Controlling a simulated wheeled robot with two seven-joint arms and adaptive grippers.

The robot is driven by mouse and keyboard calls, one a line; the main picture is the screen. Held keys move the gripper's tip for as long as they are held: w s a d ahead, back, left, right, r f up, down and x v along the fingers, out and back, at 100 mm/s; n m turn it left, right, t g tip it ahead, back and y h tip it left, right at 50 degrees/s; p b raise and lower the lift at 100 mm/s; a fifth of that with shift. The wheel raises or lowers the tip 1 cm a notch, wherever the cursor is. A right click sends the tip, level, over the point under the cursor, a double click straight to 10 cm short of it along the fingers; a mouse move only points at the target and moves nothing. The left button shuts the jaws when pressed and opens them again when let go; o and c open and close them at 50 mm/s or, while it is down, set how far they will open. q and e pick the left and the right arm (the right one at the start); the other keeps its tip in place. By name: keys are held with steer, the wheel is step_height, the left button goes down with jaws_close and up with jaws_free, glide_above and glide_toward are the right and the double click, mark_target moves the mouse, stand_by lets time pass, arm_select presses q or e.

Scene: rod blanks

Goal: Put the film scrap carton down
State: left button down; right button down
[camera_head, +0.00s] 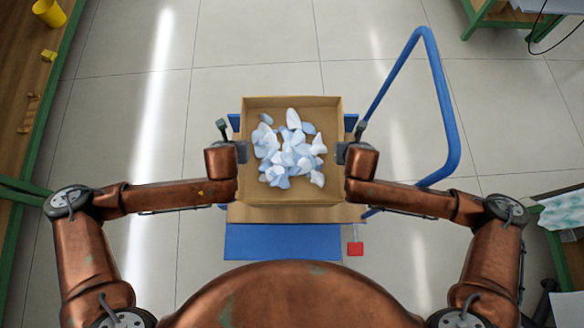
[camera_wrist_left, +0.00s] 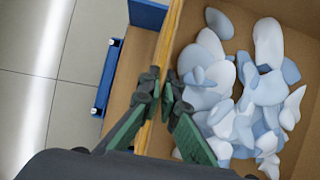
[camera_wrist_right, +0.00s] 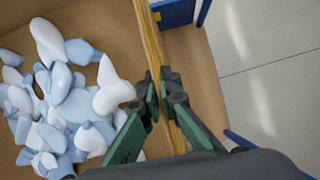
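The film scrap carton (camera_head: 258,193) is an open brown box in the middle of the head view. It holds a heap of white and pale blue film scraps (camera_head: 290,150). My left gripper (camera_wrist_left: 162,84) is shut on the carton's left wall, one finger inside and one outside. My right gripper (camera_wrist_right: 164,84) is shut on the right wall in the same way. The carton looks level over a brown surface (camera_head: 240,214) on a blue cart (camera_head: 283,242). I cannot tell whether its bottom touches that surface.
The cart's blue handle (camera_head: 445,110) rises at the right, near my right arm. A red tag-like piece (camera_head: 355,248) shows beside the deck. A wooden bench with a yellow cup (camera_head: 49,13) runs along the left. Tiled floor lies open around the cart.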

arm_select(q)
steer(key=shift+a, duration=0.1)
arm_select(e)
steer(key=shift+w+d+r, duration=0.1)
steer(key=shift+w+r, duration=0.05)
arm_select(q)
steer(key=c, duration=2.6)
jaws_free()
arm_select(e)
steer(key=c, duration=2.6)
jaws_free()
arm_select(q)
steer(key=o, duration=0.4)
steer(key=shift+s+r, duration=0.1)
steer(key=shift+s, duration=0.05)
arm_select(e)
steer(key=o, duration=0.4)
steer(key=shift+s, duration=0.25)
arm_select(q)
steer(key=shift+o, duration=0.2)
steer(key=shift+s+r, duration=0.15)
arm_select(e)
steer(key=shift+o, duration=0.2)
steer(key=shift+s+r, duration=0.1)
steer(key=shift+s, duration=0.05)
